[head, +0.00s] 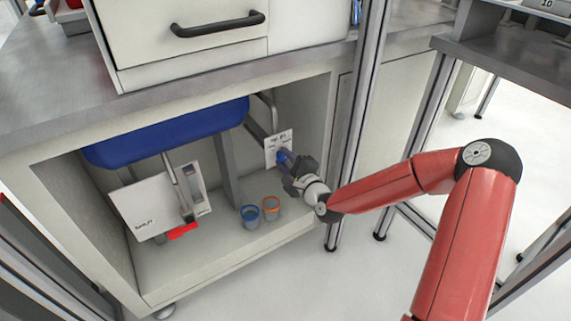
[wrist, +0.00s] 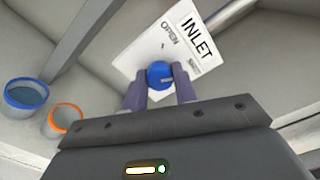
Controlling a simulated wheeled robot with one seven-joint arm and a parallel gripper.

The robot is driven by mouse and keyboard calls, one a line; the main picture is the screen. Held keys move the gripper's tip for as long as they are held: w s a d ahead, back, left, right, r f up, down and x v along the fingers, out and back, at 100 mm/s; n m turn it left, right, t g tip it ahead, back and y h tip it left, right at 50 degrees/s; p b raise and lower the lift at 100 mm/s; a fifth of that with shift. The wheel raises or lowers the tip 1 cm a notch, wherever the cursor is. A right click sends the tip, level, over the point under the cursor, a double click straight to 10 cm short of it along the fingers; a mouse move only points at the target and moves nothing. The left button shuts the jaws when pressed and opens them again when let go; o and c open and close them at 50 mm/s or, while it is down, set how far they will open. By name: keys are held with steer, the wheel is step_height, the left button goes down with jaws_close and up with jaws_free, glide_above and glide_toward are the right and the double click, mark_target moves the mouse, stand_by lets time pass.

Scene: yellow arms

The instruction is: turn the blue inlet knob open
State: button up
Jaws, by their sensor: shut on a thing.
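The blue inlet knob (wrist: 159,73) sits in front of a white label plate (wrist: 160,40) that reads INLET, OPEN and a smaller word at the right that is hard to read. My gripper (wrist: 160,86) is shut on the knob, one finger on each side. In the head view my gripper (head: 286,162) reaches into the cabinet's right part and meets the plate (head: 278,148). There the knob is mostly hidden by the fingers. A short light mark shows on the knob's face in the wrist view.
A blue-rimmed cup (head: 249,215) and an orange-rimmed cup (head: 271,207) stand on the cabinet floor below my gripper. A blue basin (head: 165,132) hangs above left. A white panel with a red handle (head: 183,231) is at left. A metal post (head: 362,110) stands close right of my wrist.

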steer(key=n+b, duration=0.1)
steer(key=n, duration=0.1)
steer(key=n+b, duration=0.1)
steer(key=shift+f+n, duration=0.2)
steer(key=shift+n, duration=0.2)
steer(key=n+b, duration=0.3)
steer(key=shift+n, duration=0.3)
steer(key=n+b, duration=0.3)
steer(key=n, duration=0.1)
steer(key=shift+n+b, duration=0.9)
steer(key=shift+n, duration=0.3)
steer(key=shift+r, duration=0.1)
steer(key=o, duration=1)
